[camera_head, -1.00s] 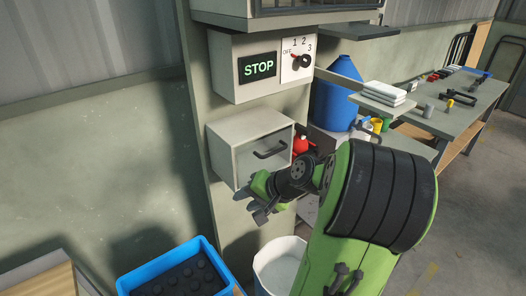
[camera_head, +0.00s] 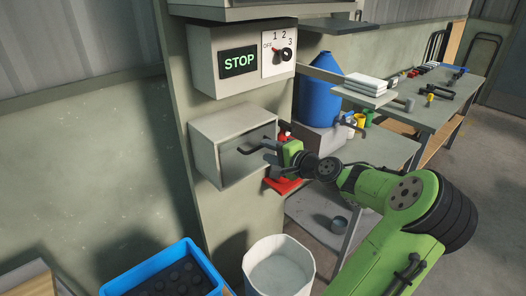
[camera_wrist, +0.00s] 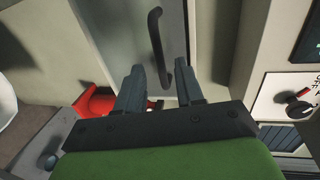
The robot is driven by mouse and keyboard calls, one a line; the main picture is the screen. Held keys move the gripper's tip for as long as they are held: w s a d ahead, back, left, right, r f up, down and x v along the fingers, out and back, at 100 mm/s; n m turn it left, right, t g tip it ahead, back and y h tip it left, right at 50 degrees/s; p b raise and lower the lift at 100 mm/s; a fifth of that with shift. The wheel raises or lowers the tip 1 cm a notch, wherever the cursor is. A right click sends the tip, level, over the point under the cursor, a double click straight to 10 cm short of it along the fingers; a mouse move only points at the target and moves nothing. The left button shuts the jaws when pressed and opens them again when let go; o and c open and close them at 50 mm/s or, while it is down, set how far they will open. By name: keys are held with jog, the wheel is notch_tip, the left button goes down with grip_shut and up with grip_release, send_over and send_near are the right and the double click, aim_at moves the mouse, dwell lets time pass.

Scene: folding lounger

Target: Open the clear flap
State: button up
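The clear flap (camera_head: 250,161) is the see-through front of a grey box on the post, and it looks closed. A black bar handle (camera_head: 248,150) sticks out from it. My gripper (camera_head: 271,152) is in front of the flap at the handle's right end. In the wrist view, my gripper (camera_wrist: 161,74) has its two fingers apart with nothing held. The black handle (camera_wrist: 155,38) shows ahead, its near end between the fingers in the picture. I cannot tell whether the fingers touch it. The flap (camera_wrist: 177,22) fills the middle behind it.
A STOP box (camera_head: 240,62) with a rotary knob (camera_head: 286,55) sits above the flap box. A red object (camera_head: 284,185) is just below my gripper. A white bin (camera_head: 280,268) and a blue crate (camera_head: 160,270) stand below. A workbench (camera_head: 440,112) is at the right.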

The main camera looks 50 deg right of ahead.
aim_at(263, 149)
jog(key=x, duration=0.3)
jog(key=shift+w, duration=0.15)
jog(key=shift+c, duration=0.3)
grip_shut()
jog(key=shift+f, duration=0.1)
